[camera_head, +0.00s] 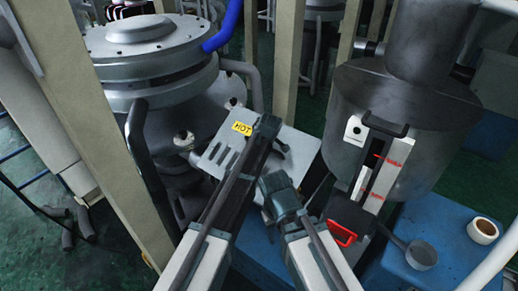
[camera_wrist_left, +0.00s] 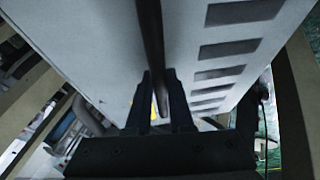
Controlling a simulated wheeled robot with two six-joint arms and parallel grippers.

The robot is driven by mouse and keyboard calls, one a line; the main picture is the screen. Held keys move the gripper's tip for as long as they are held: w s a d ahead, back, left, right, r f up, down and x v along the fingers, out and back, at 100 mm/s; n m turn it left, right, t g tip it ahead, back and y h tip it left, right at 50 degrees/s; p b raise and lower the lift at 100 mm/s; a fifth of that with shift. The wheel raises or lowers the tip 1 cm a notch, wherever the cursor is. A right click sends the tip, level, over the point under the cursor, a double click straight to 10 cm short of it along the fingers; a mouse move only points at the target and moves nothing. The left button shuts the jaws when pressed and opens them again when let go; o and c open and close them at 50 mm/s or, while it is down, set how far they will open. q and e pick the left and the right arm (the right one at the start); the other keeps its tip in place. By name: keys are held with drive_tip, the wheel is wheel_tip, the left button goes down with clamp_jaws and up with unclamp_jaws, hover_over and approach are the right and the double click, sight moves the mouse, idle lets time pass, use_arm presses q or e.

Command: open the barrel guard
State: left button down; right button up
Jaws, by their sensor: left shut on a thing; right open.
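The barrel guard (camera_head: 296,150) is a grey metal cover with dark slots and a yellow HOT label (camera_head: 241,128), in the middle of the head view. It fills much of the left wrist view (camera_wrist_left: 105,40), its slots on the right. My left gripper (camera_head: 268,124) is at the guard, its arm hiding part of it. In the left wrist view its fingers (camera_wrist_left: 160,98) are shut on a dark bar-like handle (camera_wrist_left: 151,35) along the guard. My right gripper (camera_head: 273,183) is open and empty, just right of the left arm and in front of the guard.
A large round metal vessel (camera_head: 150,60) stands left and a grey hopper (camera_head: 400,130) with a level window stands right. A blue surface (camera_head: 450,235) bears a tape roll (camera_head: 482,230) and a grey scoop (camera_head: 421,254). Beige posts (camera_head: 287,60) rise around the machine. A red-edged tray (camera_head: 341,233) sits right of my right arm.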

use_arm(q)
drive_tip(key=shift+w+d+r+p, duration=0.5)
drive_tip(key=shift+w+r+p, duration=0.15)
drive_tip(key=shift+r, duration=0.2)
drive_tip(key=c, duration=0.8)
unclamp_jaws()
drive_tip(key=shift+r, duration=0.1)
